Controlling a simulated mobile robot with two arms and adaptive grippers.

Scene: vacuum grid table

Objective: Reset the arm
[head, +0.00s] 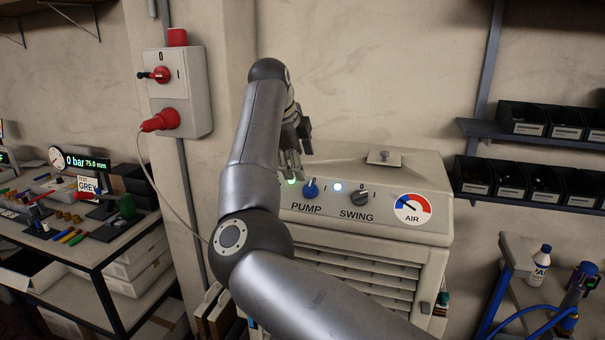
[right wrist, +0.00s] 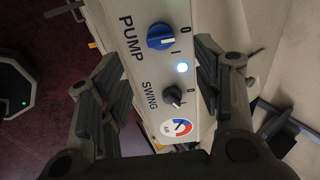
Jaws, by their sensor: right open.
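My right arm reaches up across the middle of the head view. Its gripper (head: 300,140) hangs just above the left part of the pump unit's panel, partly hidden by the arm. In the right wrist view the gripper (right wrist: 160,75) is open and empty, its fingers on either side of the panel picture. Between them show the blue PUMP knob (right wrist: 160,36), the black SWING knob (right wrist: 172,96) and a lit white-blue lamp (right wrist: 182,67). The PUMP knob (head: 311,189) and SWING knob (head: 360,198) also show in the head view. I cannot tell any contact. My left gripper is not in view.
A wall switch box (head: 180,95) with a red knob and red plug is at upper left. A cluttered bench (head: 120,240) stands left, with a gauge display reading 0 bar. Black bins (head: 540,122) line shelves at right. A bottle (head: 540,264) stands lower right.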

